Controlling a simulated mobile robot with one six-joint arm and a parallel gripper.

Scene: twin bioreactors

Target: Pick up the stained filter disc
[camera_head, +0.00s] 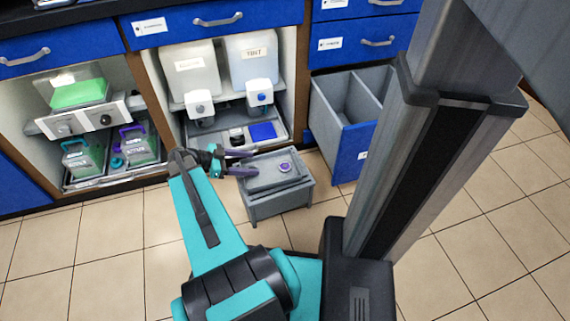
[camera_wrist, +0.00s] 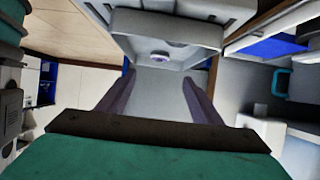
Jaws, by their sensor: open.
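A small round disc with a purple, stained-looking top (camera_head: 285,167) lies on the grey top of a low grey stand (camera_head: 281,212), right of its middle. It also shows in the wrist view (camera_wrist: 160,56), beyond the fingertips and roughly midway between them. My gripper (camera_head: 246,162) has two purple fingers, spread apart and empty.
An open blue drawer (camera_head: 346,140) with grey compartments juts out right behind the stand. Behind is a cabinet bay with two pale tanks (camera_head: 189,70) and a blue pad (camera_head: 263,131). Another bay at left holds green containers (camera_head: 80,94). The tiled floor (camera_head: 120,235) in front is clear.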

